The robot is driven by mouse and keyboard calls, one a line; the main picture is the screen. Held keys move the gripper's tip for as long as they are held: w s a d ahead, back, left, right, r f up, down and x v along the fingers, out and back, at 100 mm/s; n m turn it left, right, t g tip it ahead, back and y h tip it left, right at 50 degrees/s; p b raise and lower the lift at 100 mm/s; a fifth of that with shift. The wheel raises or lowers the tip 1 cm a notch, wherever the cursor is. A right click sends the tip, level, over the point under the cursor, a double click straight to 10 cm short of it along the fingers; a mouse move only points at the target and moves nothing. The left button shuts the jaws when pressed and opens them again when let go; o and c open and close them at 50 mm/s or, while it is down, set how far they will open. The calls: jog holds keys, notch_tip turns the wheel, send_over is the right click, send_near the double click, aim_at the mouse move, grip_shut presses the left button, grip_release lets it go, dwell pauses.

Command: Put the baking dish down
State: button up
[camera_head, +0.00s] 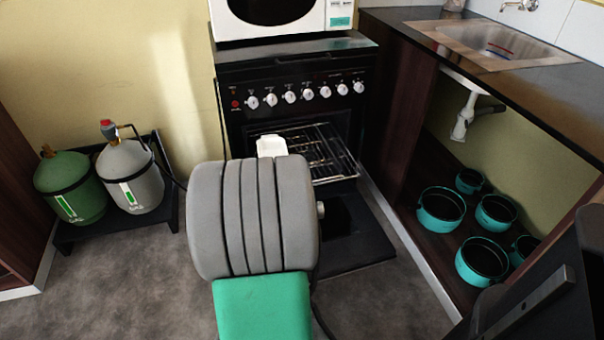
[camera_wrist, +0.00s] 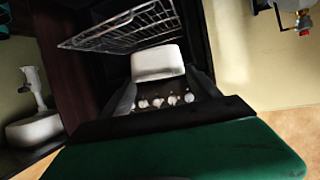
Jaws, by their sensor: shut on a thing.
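The white baking dish (camera_wrist: 158,62) shows in the wrist view between the two dark fingers of my gripper (camera_wrist: 161,84), which is shut on it. In the head view a small part of the dish (camera_head: 271,146) shows above my grey arm link, in front of the open oven (camera_head: 300,130). My arm hides the gripper and the rest of the dish there. The oven's wire rack (camera_head: 318,155) lies to the right of the dish in the head view. The rack also shows beyond the dish in the wrist view (camera_wrist: 125,28). I cannot tell whether dish and rack touch.
The oven door (camera_head: 345,235) hangs open low down. A microwave (camera_head: 275,18) stands on the stove. Two gas bottles (camera_head: 130,175) stand at left. Several teal pots (camera_head: 441,209) sit on the shelf under the sink (camera_head: 495,42) at right. Floor is clear at lower left.

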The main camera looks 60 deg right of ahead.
jog(key=s+d, duration=0.2)
jog(key=s+d+f+m+g+b, duration=0.1)
jog(key=s+d, duration=0.1)
jog(key=s+d+f+m+g+h, duration=0.1)
jog(key=d, duration=0.1)
jog(key=shift+s+d+b, duration=0.15)
jog(key=shift+s+b, duration=0.25)
notch_tip(320, 180, up, 4)
jog(key=d+m+g+h+p, duration=0.1)
jog(key=d+g+p, duration=0.1)
jog(key=p, duration=0.4)
jog(key=w+d+f+b, duration=0.1)
jog(key=w+d+f, duration=0.1)
jog(key=d+f, duration=0.1)
jog(key=w+d+f+b, duration=0.1)
jog(key=d+f, duration=0.2)
jog(key=d, duration=0.1)
jog(key=w+d+f+b, duration=0.2)
jog(key=d+f, duration=0.1)
jog(key=d, duration=0.1)
jog(key=shift+w+d+f, duration=0.15)
jog(key=shift+w+f, duration=0.2)
jog(key=shift+f, duration=0.05)
jog(key=shift+d+f+b, duration=0.1)
jog(key=shift+f+b, duration=0.45)
jog(key=shift+f, duration=1.1)
jog(key=o, duration=2)
jog(key=shift+f, duration=0.15)
